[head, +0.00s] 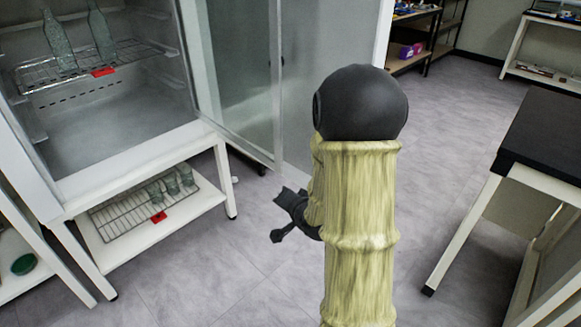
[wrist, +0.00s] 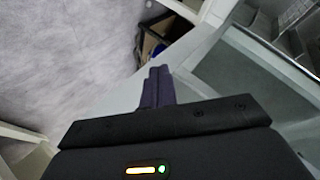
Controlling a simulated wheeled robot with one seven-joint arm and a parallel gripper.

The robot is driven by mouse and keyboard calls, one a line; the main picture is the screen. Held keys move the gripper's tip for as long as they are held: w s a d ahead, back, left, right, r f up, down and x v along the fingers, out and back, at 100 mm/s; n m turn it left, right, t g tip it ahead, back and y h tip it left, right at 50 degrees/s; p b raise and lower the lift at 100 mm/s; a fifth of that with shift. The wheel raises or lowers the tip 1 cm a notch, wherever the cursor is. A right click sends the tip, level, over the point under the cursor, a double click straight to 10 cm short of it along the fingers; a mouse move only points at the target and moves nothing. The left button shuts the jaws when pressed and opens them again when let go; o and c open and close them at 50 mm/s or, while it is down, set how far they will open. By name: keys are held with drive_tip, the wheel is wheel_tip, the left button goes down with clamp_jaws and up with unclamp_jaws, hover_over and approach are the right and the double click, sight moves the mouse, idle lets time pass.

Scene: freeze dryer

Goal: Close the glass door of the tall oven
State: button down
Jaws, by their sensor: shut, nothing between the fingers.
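The tall oven (head: 115,107) stands at the left of the head view with its chamber exposed. Its glass door (head: 238,75) stands open, swung out from the oven's right side, with a pale frame. My gripper (head: 278,212) is low in front of the door's lower free corner, apart from it in the picture; the exact gap cannot be told. In the wrist view my gripper (wrist: 157,72) has its dark fingers together and empty. A pale-framed glass panel, apparently the door (wrist: 235,68), fills the right side of that view. My arm hides part of the scene behind it.
Glass bottles (head: 59,42) stand on the oven's wire shelf. A white lower shelf (head: 150,232) holds a wire rack with small glassware. A dark-topped bench (head: 545,135) stands at the right. Grey floor (head: 450,120) lies clear between the bench and my arm.

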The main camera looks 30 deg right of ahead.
drive_tip(key=d+r+m+t, duration=0.2)
drive_tip(key=d+m+t, duration=0.4)
drive_tip(key=m, duration=0.1)
drive_tip(key=shift+w+r+m+b, duration=0.2)
drive_tip(key=shift+r+m+b, duration=0.05)
drive_tip(key=shift+m+b, duration=0.05)
drive_tip(key=shift+w, duration=0.1)
drive_tip(key=w+b, duration=0.2)
drive_tip(key=w, duration=0.8)
drive_tip(key=shift+s, duration=0.1)
